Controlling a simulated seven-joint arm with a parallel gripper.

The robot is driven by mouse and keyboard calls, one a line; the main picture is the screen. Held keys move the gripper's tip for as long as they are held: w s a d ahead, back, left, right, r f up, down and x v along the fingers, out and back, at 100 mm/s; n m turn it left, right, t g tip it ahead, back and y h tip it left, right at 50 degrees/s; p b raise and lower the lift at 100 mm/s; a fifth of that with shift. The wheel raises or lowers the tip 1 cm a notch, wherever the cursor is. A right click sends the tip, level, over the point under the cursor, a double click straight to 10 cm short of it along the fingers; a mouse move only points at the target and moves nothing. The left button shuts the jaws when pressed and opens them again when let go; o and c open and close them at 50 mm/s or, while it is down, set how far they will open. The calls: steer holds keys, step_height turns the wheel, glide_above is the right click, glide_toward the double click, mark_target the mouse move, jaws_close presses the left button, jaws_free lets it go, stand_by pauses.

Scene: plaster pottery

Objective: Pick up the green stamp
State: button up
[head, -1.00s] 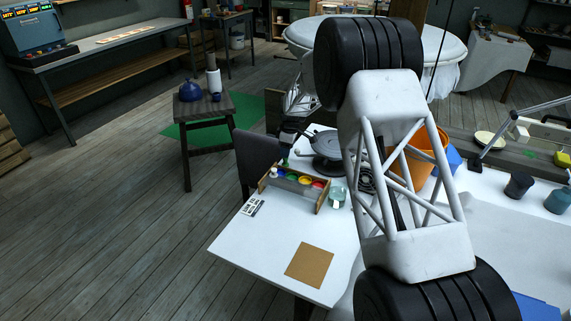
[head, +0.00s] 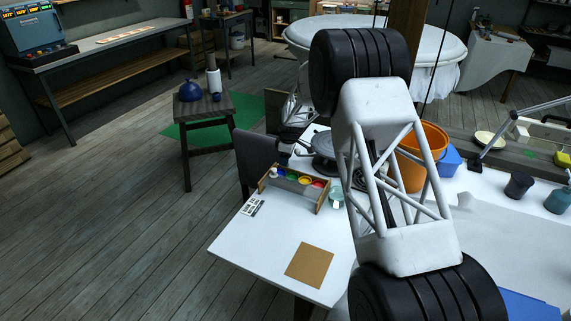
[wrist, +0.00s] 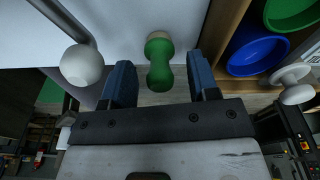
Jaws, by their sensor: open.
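The green stamp (wrist: 159,72) shows in the wrist view, with a rounded green body and a pale wooden-looking part at its far end. My gripper (wrist: 160,62) is open, with one blue-padded finger on each side of the stamp. Gaps show between the stamp and both fingers, so it is not gripped. In the head view my gripper (head: 289,143) is small and dark at the far-left corner of the white table. The stamp is too small there to make out clearly beside it.
A wooden paint rack (head: 296,190) with coloured cups stands close by; its blue cup (wrist: 258,55) is right of my fingers. A white ball-shaped knob (wrist: 82,65) is close to the left finger. A brown square (head: 309,265) lies on the white table (head: 245,245).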

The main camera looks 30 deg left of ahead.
steer(key=c, duration=1)
steer(key=shift+r, duration=5)
steer(key=shift+d, duration=0.1)
steer(key=s+d, duration=0.4)
steer(key=d, duration=0.4)
steer(key=s+d+f, duration=0.1)
steer(key=s+d, duration=0.3)
steer(key=d, duration=0.5)
steer(key=shift+d, duration=0.25)
